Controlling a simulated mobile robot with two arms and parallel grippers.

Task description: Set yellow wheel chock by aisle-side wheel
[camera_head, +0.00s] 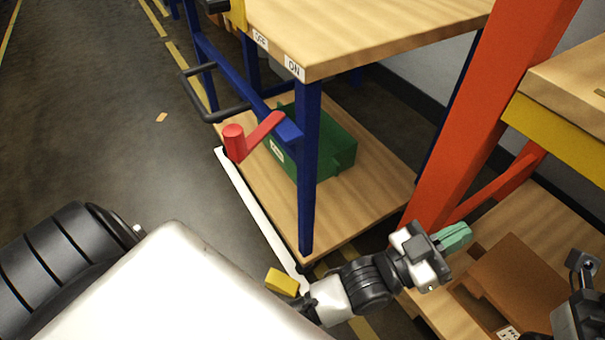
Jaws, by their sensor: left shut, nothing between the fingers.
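The yellow wheel chock (282,282) is a small block low in the view. It appears to lie on the floor by the near corner of the blue-legged cart (308,170). A small dark part under that corner may be the wheel, mostly hidden; I cannot tell whether the chock touches it. My left gripper (456,237) has greenish fingers that are shut and empty. It is to the right of the chock and apart from it, by the foot of the orange post. My right gripper's fingers do not show; only part of an arm is at the right edge.
The cart's lower shelf (265,215) holds a green box (325,145). A red handle (234,142) sticks out on its aisle side, above a white strip (250,205). An orange post (480,120) and a brown box (520,275) stand right. The aisle floor (110,130) is mostly clear.

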